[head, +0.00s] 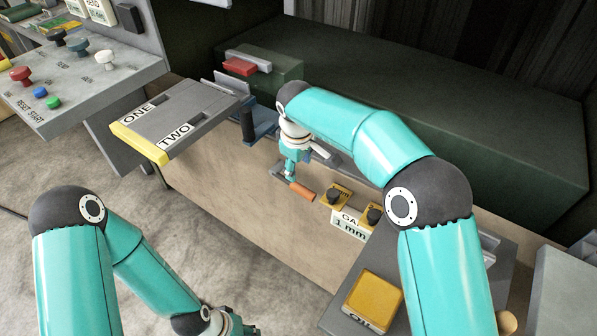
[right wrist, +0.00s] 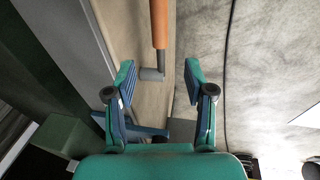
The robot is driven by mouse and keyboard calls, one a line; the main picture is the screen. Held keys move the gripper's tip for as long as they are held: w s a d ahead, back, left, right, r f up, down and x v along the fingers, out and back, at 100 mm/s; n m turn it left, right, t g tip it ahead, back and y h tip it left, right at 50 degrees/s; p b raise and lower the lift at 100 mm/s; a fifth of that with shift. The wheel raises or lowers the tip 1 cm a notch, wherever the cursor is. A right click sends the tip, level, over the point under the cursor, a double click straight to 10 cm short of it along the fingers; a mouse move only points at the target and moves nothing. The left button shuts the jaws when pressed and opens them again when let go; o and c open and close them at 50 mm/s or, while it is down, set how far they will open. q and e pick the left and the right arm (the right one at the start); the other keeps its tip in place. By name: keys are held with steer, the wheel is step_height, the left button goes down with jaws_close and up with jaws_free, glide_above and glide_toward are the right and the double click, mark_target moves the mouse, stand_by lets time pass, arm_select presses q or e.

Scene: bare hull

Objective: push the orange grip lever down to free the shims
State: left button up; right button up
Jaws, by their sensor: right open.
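The orange grip lever (head: 302,191) sticks out from the front of the beige hull wall on a thin grey arm. In the right wrist view the orange grip (right wrist: 159,22) is at the top, with its grey rod and a short grey pin below it. My right gripper (right wrist: 160,68) is open, its fingers on either side of the grey pin in the picture; I cannot tell whether they touch it. In the head view my right gripper (head: 291,172) points down at the lever's grey arm. I cannot make out the shims for certain.
Two yellow blocks with black knobs (head: 337,194) flank a "1 mm" label (head: 348,225) right of the lever. A grey shelf marked ONE and TWO (head: 185,112) stands to the left. The floor at lower left is clear.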

mark_target(302, 189)
steer(key=shift+r, duration=0.15)
steer(key=c, duration=0.4)
steer(key=shift+n, duration=0.9)
steer(key=c, duration=0.5)
steer(key=n, duration=0.4)
steer(key=shift+s, duration=0.15)
jaws_close()
step_height(302, 189, up, 4)
steer(key=s+n+p, duration=0.2)
steer(key=n, duration=1)
steer(key=x, duration=1.4)
steer(key=shift+w+d+r, duration=0.1)
steer(key=shift+w+d, duration=0.15)
steer(key=shift+d, duration=0.15)
